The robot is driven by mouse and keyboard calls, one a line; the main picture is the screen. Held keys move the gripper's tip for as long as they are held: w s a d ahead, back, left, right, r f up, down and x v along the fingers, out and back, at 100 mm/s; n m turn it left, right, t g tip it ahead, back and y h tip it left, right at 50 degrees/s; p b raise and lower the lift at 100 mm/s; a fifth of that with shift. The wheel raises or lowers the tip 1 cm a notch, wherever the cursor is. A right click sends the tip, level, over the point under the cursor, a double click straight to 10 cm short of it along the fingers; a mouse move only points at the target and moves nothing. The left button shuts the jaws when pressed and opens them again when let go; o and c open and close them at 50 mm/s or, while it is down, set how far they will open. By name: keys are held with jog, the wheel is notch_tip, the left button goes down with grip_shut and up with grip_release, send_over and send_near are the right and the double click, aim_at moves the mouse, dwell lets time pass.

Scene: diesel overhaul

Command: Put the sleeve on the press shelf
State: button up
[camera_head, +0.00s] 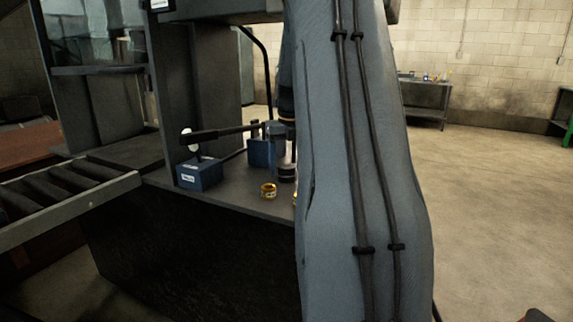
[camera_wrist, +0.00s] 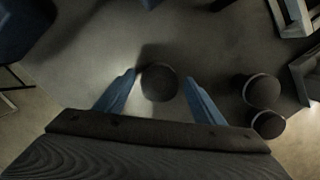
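My gripper (camera_wrist: 159,76) is open in the wrist view, its two blue fingers apart on either side of a dark round piece (camera_wrist: 159,83). I cannot tell whether they touch it or whether it is the sleeve. In the head view my arm hides much of the bench, and my gripper shows only in part at its left edge. A small gold ring-shaped piece (camera_head: 268,190) stands on the dark bench top (camera_head: 228,200), with another gold piece (camera_head: 295,198) half hidden by my arm. A tall dark frame, perhaps the press (camera_head: 172,95), stands behind; its shelf is not clearly identifiable.
Blue blocks (camera_head: 199,174) and a dark horizontal bar (camera_head: 218,132) stand on the bench near my gripper. A roller rack (camera_head: 68,200) is at the left. Two dark round pieces (camera_wrist: 262,91) (camera_wrist: 268,124) stand right of my gripper. Open floor (camera_head: 490,200) lies at the right.

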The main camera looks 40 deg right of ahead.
aim_at(287, 167)
jog(key=r, duration=0.5)
jog(key=s+r, duration=0.1)
jog(key=r, duration=0.2)
jog(key=shift+a+r, duration=0.3)
jog(key=s+a+f+n, duration=0.3)
jog(key=a+n, duration=0.6)
jog(key=a, duration=0.2)
jog(key=s+a+f+n, duration=0.2)
jog(key=a+f+n, duration=0.1)
jog(key=a+n, duration=0.8)
jog(key=s+a+f+n, duration=0.4)
jog(key=s+a+n, duration=0.4)
jog(key=s+n, duration=0.1)
jog(key=s+a+f+n+g+y, duration=0.1)
jog(key=s+a+f+n, duration=0.3)
jog(key=s+a+n, duration=0.4)
jog(key=s+n, duration=0.1)
jog(key=n, duration=0.2)
jog(key=shift+a+n+g, duration=0.3)
jog(key=shift+a, duration=0.05)
jog(key=shift+r+p, duration=0.15)
jog(key=shift+p, duration=0.2)
